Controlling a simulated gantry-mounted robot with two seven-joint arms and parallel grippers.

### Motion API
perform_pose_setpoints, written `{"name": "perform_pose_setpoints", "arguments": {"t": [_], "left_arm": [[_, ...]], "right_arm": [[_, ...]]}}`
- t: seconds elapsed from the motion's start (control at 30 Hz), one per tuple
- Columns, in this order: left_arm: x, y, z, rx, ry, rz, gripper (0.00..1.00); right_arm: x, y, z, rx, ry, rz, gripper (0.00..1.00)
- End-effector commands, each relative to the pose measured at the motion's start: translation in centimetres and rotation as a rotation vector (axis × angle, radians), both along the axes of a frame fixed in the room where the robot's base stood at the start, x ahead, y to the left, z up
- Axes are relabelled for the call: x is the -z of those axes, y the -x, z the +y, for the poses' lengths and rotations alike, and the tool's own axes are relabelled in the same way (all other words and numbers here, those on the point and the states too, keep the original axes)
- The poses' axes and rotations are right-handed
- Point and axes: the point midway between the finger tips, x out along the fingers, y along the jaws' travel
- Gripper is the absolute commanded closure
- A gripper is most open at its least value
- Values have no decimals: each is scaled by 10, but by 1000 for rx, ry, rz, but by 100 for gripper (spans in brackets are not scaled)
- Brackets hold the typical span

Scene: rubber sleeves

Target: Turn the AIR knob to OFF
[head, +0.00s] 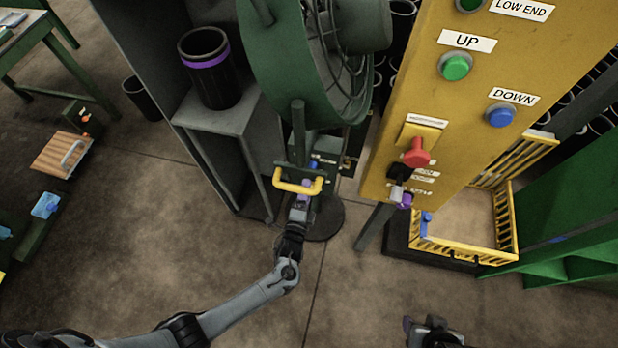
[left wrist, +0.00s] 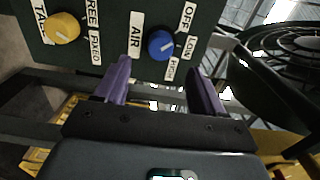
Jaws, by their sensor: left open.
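The blue AIR knob (left wrist: 160,44) is on a dark panel in the left wrist view, with OFF, LOW and HIGH labels on its right. Its small pale mark faces the labels, seemingly near LOW. My left gripper (left wrist: 158,66) is open, its purple fingers apart just below the knob on either side, with nothing between them. In the head view the left gripper (head: 302,189) is at the yellow handle below the green fan, and the knob shows as a small blue spot (head: 314,164). My right gripper (head: 420,325) is partly in view at the bottom edge; its opening is unclear.
A yellow knob (left wrist: 62,27) with FREE and FIXED labels sits left of the AIR knob. The yellow handle (head: 298,186) crosses close to my left gripper. A yellow control panel (head: 440,110) with buttons stands to the right. The floor in front is clear.

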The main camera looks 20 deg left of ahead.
Motion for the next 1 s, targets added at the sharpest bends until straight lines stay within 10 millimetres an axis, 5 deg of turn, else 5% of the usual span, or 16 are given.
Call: {"name": "perform_pose_setpoints", "arguments": {"t": [0.27, 0.77, 1.0], "left_arm": [[0, 28, -3, -1, 0, 0, 31], [0, 31, -4, -1, 0, -1, 31], [22, 55, -2, -2, -4, 46, 31]], "right_arm": [[-7, 0, 0, 2, -2, 0, 45], [-8, 0, 2, 7, -11, 1, 45], [-8, 0, 2, 6, -10, -1, 45]]}}
